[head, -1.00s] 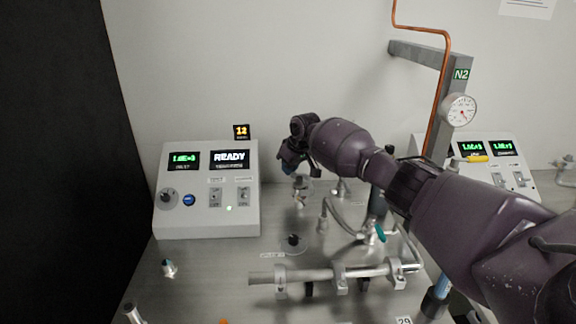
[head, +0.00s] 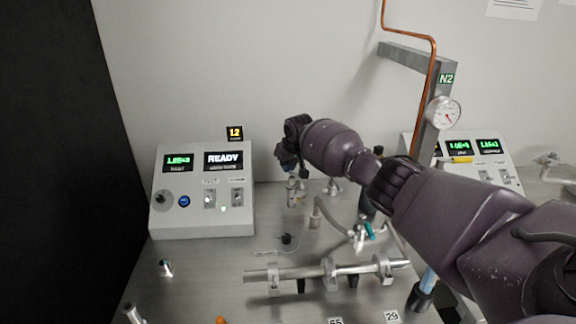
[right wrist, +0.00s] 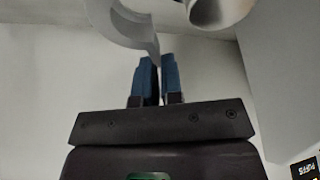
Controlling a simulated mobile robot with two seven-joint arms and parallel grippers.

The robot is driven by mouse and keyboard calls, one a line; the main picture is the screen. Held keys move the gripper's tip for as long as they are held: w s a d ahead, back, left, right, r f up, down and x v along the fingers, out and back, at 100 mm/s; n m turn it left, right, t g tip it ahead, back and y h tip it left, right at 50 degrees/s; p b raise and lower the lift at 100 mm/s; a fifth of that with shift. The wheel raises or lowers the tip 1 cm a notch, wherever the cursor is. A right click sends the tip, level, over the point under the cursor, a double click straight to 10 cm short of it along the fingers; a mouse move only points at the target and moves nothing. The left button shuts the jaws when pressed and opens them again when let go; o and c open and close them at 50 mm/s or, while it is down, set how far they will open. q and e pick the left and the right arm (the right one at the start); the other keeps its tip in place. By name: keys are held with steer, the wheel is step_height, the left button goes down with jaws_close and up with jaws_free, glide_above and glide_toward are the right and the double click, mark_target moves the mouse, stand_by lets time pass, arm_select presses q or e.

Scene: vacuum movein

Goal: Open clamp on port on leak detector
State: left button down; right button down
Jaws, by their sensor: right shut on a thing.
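The leak detector appears to be the grey console (head: 203,190) on the left, with a READY display. My right gripper (head: 288,160) is beyond the bench middle, right of that console, above a small metal port fitting (head: 292,190). In the right wrist view its blue fingers (right wrist: 159,68) are close together. A curved light-grey clamp piece (right wrist: 130,28) reaches down to the fingertips, and they are shut on its end. A round tube end (right wrist: 222,10) shows beside the clamp, apart from the curved piece at its lower side. My own wrist hides much of the clamp in the head view. My left gripper is not in view.
A horizontal metal pipe with clamps (head: 330,270) lies at the front. A hose (head: 328,218), a black knob (head: 287,242) and a teal-handled valve (head: 363,232) stand nearby. A gauge (head: 443,113) and a second console (head: 475,155) are on the right. A black panel (head: 60,160) borders the left.

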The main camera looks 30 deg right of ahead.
steer(key=c, duration=1.4)
jaws_free()
steer(key=shift+o, duration=0.6)
steer(key=shift+s+r, duration=0.15)
steer(key=shift+r, duration=0.45)
steer(key=p+v, duration=0.2)
steer(key=v, duration=0.7)
steer(key=shift+s+r, duration=0.2)
steer(key=shift+r, duration=0.1)
steer(key=shift+f, duration=0.1)
